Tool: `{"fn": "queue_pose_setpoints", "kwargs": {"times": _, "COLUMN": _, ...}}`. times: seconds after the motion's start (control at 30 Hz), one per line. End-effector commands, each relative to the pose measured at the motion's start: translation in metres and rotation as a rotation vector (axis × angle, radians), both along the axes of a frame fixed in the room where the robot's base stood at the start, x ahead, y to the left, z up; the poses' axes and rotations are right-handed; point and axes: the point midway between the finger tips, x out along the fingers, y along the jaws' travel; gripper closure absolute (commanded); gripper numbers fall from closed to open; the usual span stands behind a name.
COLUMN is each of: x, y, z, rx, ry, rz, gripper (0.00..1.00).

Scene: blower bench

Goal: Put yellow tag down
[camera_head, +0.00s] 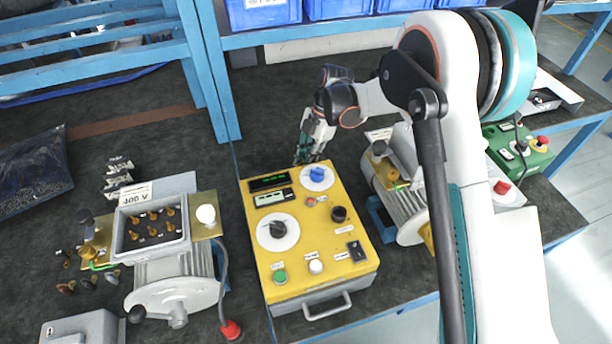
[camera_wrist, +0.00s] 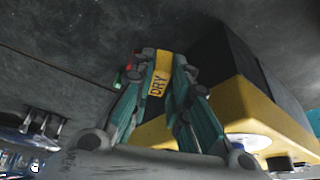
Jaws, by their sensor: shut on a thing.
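In the wrist view a yellow tag (camera_wrist: 160,80) marked "DRY" is pinched between the two fingers of my gripper (camera_wrist: 165,92). The gripper is shut on it. In the head view my gripper (camera_head: 308,152) is just behind the far edge of the yellow control box (camera_head: 330,235), above the dark bench top. The tag cannot be made out in the head view. In the wrist view the yellow box (camera_wrist: 252,112) is to the right of the fingers. I cannot tell whether the tag touches the bench.
An open motor terminal box (camera_head: 150,238) marked "400 V" stands left of the yellow box. Another motor (camera_head: 400,200) stands to its right, near my arm. Blue bins (camera_head: 340,8) sit on the rack behind. Dark bench surface behind the yellow box is bare.

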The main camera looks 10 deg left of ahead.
Motion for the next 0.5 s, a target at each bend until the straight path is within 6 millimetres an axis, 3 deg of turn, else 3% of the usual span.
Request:
{"fn": "queue_pose_setpoints", "kwargs": {"times": 0.27, "x": 0.000, "y": 0.000, "z": -0.021, "rx": 0.000, "ry": 0.000, "rz": 0.000, "gripper": 1.00}}
{"fn": "queue_pose_setpoints", "kwargs": {"times": 0.5, "x": 0.000, "y": 0.000, "z": -0.055, "rx": 0.000, "ry": 0.000, "rz": 0.000, "gripper": 1.00}}
